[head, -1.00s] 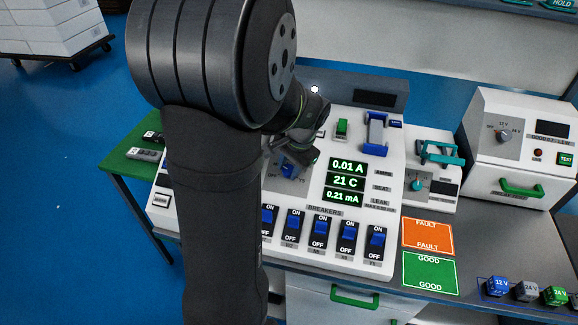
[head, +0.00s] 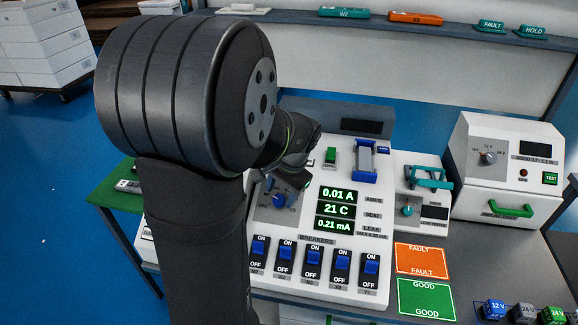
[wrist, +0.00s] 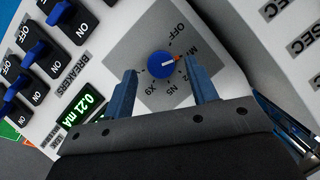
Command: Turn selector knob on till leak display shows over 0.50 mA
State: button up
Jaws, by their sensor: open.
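The blue selector knob (wrist: 162,64) sits on a grey plate in the wrist view, its red-tipped white pointer aimed right, near the label beginning with M. OFF, N5 and X9 also surround it. In the head view the knob (head: 278,200) is partly covered by my arm. My gripper (wrist: 163,70) is open, its blue fingers on either side of the knob in the picture. I cannot tell whether they touch it. The leak display (head: 334,224) reads 0.21 mA in green; it also shows in the wrist view (wrist: 92,107).
Blue breaker switches (head: 313,258) line the panel front, below the displays of 0.01 A and 21 C. A blue-ended handle (head: 365,160) stands behind. To the right are a small meter with a teal handle (head: 428,178) and a white tester (head: 510,165). FAULT and GOOD mats lie in front.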

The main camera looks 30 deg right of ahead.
aim_at(276, 200)
jog(key=v, duration=1.5)
jog(key=x, duration=1.7)
jog(key=shift+f, duration=0.15)
jog(key=shift+a+f, duration=0.1)
jog(key=shift+f, duration=0.1)
jog(key=n, duration=0.1)
jog(key=n+g, duration=0.1)
jog(key=shift+w+r+n+h, duration=0.2)
jog(key=shift+r+n+h, duration=0.05)
jog(key=shift+n+h, duration=0.05)
jog(key=n+g, duration=0.1)
jog(key=n, duration=0.1)
jog(key=n+h, duration=0.1)
jog(key=n, duration=0.2)
jog(key=shift+w+g, duration=0.1)
jog(key=shift+g, duration=0.3)
jog(key=shift+n, duration=0.3)
jog(key=r, duration=0.8)
jog(key=shift+w+a+r, duration=0.1)
jog(key=shift+a+r, duration=0.15)
jog(key=shift+r, duration=0.05)
